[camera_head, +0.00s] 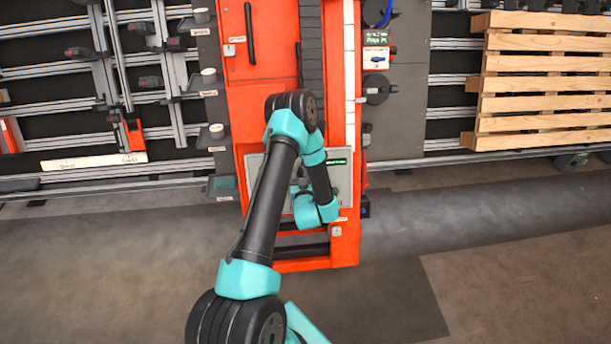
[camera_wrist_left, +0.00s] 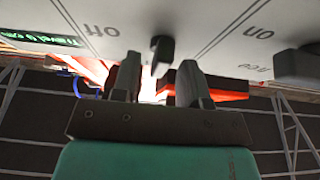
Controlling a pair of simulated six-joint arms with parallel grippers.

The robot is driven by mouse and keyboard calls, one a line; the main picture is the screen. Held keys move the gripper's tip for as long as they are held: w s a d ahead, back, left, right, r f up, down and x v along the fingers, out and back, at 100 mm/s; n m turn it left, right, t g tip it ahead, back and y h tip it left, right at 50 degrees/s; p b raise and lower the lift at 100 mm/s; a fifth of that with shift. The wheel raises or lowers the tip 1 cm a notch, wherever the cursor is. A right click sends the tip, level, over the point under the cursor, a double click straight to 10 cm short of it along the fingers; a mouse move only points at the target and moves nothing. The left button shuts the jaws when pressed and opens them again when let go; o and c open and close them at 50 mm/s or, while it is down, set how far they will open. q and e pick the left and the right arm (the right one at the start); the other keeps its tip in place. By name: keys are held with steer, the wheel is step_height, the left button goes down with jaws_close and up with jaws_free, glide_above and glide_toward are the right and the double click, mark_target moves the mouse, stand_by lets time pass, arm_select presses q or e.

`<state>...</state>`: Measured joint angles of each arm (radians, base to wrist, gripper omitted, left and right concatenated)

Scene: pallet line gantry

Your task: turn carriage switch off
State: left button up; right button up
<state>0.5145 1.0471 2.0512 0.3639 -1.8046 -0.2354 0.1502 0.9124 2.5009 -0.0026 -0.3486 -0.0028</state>
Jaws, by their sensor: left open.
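The carriage switch appears to be the small black lever (camera_wrist_left: 161,50) on a pale panel (camera_wrist_left: 205,15) in the left wrist view. The panel shows upside down there, with "off" left of the lever and "on" right of it. My left gripper (camera_wrist_left: 160,75) is open, one finger on each side of the lever's end in that view; I cannot tell whether they touch it. In the head view the grey panel (camera_head: 342,196) sits low on the orange cabinet (camera_head: 262,70); my left arm covers part of it and hides the switch. My right gripper is not in view.
A second dark knob (camera_wrist_left: 300,65) is at the right of the wrist view, and a green-lettered display (camera_wrist_left: 45,38) at the left. A wooden pallet (camera_head: 545,85) stands at the right in the head view. Rails with tools line the left. The floor in front is clear.

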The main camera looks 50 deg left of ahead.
arm_select(q)
steer(key=shift+w+a, duration=0.3)
steer(key=shift+a, duration=0.1)
jaws_close()
